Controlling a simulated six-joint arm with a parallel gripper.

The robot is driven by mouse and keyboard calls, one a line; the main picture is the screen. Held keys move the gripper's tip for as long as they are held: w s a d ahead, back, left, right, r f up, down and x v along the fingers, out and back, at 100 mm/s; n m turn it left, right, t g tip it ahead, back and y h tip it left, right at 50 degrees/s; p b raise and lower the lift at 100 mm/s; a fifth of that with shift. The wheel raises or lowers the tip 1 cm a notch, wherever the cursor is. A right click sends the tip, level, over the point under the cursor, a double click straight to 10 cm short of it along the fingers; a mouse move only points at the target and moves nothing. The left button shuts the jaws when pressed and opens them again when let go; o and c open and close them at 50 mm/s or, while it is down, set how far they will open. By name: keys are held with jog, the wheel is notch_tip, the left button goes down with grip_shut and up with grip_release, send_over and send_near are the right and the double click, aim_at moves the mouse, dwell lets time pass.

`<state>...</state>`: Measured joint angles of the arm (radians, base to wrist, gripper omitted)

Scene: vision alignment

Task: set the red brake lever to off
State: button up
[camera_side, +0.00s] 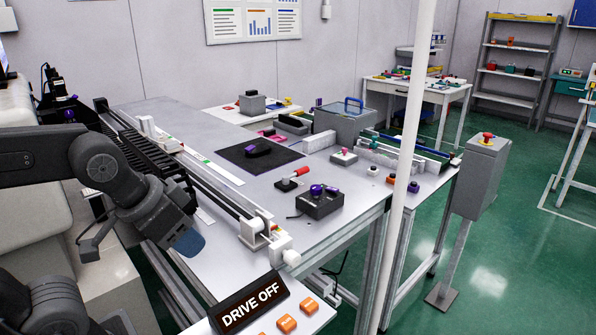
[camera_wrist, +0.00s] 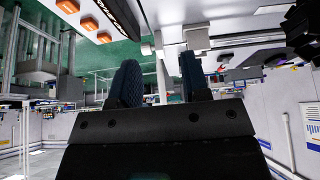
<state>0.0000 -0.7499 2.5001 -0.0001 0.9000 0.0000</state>
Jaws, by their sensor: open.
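The red brake lever (camera_side: 301,172) has a red grip on a small black base (camera_side: 287,184). It stands on the grey bench, left of a black box with a purple knob (camera_side: 320,203). Its grip leans up to the right in the side view; no off marking is readable. My gripper (camera_side: 187,243) is at the left, apart from the lever, on the near side of the linear rail. In the wrist view my gripper (camera_wrist: 162,75) shows two blue ribbed fingers, apart with nothing held between them. A small red spot (camera_wrist: 221,69) there may be the lever; I cannot tell.
A long linear rail (camera_side: 205,184) lies between my gripper and the lever. A "DRIVE OFF" sign (camera_side: 249,303) and orange buttons (camera_side: 287,324) are at the front. A pale post (camera_side: 408,150) stands right of the lever. A black mat (camera_side: 232,156) lies behind it.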

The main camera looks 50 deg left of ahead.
dwell(0.5)
jog(key=shift+o, duration=0.6)
jog(key=shift+w+r, duration=0.1)
jog(key=shift+r, duration=0.05)
jog(key=w+a+r, duration=0.3)
jog(key=w+r, duration=0.3)
jog(key=w, duration=0.4)
jog(key=g+y, duration=0.1)
jog(key=y, duration=0.1)
send_over(299, 170)
jog(key=s+d, duration=0.3)
jog(key=s, duration=0.3)
notch_tip(299, 170, down, 5)
jog(key=x, duration=1.3)
jog(key=shift+w+a+f, duration=0.1)
jog(key=shift+w+a, duration=0.2)
jog(key=shift+a, duration=0.1)
